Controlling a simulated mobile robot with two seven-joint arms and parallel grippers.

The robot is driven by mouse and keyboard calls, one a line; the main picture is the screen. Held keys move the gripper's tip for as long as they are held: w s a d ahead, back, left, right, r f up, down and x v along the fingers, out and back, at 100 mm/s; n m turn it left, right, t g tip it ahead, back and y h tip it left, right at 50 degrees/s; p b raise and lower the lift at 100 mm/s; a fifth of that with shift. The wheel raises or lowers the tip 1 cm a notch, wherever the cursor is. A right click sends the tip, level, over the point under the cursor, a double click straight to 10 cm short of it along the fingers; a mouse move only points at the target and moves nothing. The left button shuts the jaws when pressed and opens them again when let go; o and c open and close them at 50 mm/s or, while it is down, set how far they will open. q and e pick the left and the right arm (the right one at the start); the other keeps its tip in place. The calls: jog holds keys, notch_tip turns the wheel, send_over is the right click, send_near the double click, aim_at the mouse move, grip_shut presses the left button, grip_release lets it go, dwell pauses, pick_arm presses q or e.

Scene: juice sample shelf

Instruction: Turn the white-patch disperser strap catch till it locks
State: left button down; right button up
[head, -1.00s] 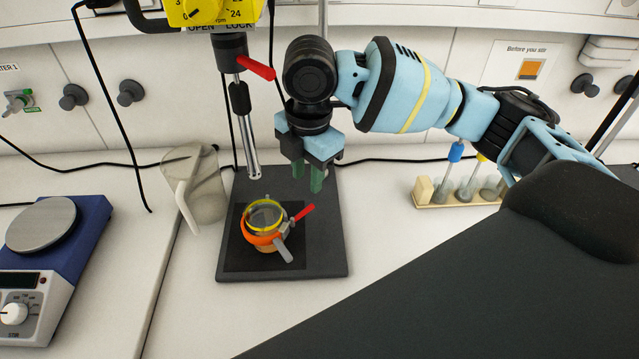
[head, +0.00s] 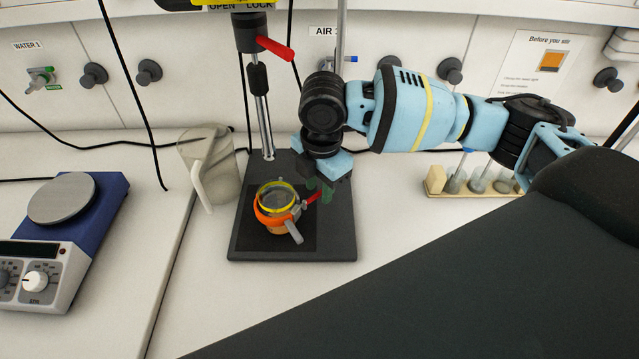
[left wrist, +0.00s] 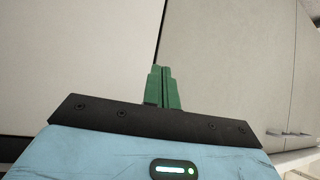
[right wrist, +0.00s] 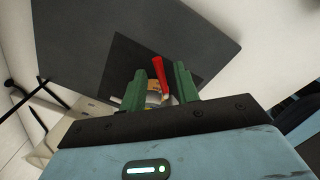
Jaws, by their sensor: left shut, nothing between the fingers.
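A vessel (head: 277,206) with a yellow rim and an orange strap (head: 265,219) stands on the black base plate. A red lever (head: 313,196) sticks out at its right, and a grey handle (head: 294,231) points toward the front. I see no white patch on it. My right gripper (head: 319,190) is open beside the vessel, at the red lever. In the right wrist view the red lever (right wrist: 160,75) shows between the two green fingers; contact cannot be told. My left gripper (left wrist: 163,72) is shut and empty, in front of pale panels.
The disperser's shaft (head: 264,120) stands behind the vessel; another red lever (head: 275,47) sits higher by the OPEN LOCK label. A clear jug (head: 211,165) stands left of the base plate (head: 295,254). A blue hotplate (head: 100,215) is further left, a vial rack (head: 437,182) right.

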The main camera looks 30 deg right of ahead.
grip_shut()
jog(key=shift+w, duration=0.1)
dwell(0.3)
jog(key=n, duration=0.2)
jog(key=w+n, duration=0.1)
jog(key=n, duration=0.1)
jog(key=a+n, duration=0.1)
jog(key=n, duration=0.1)
jog(key=shift+w, duration=0.3)
jog(key=shift+w+a+n, duration=0.2)
jog(key=shift+a+n, duration=0.05)
jog(key=shift+n, duration=0.7)
jog(key=shift+w+a+n, duration=0.15)
jog(key=shift+a+n, duration=0.1)
jog(key=shift+n, duration=0.7)
